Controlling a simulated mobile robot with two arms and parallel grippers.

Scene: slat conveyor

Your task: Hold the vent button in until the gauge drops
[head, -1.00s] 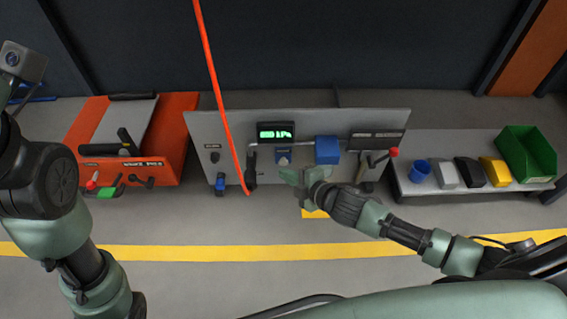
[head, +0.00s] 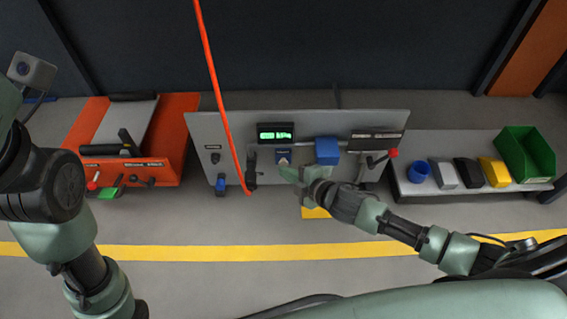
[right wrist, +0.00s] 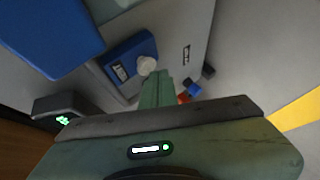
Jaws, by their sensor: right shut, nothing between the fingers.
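The vent button (right wrist: 147,65) is a pale round knob on a blue plate in the right wrist view. In the head view its blue plate (head: 283,155) sits on the grey panel (head: 350,122), below the gauge. The gauge (head: 275,133) is a dark box with lit green digits, too small to read; it also shows at the lower left of the right wrist view (right wrist: 62,121). My right gripper (head: 285,172) is shut and empty, its green fingertips (right wrist: 159,76) right beside the button. I cannot tell whether they touch or press it. My left gripper is out of view.
A red-orange cable (head: 213,75) hangs in front of the panel. A blue box (head: 326,151) and a red-tipped lever (head: 392,153) are right of the button. An orange unit (head: 170,150) stands left; a bench with bins (head: 525,152) stands right.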

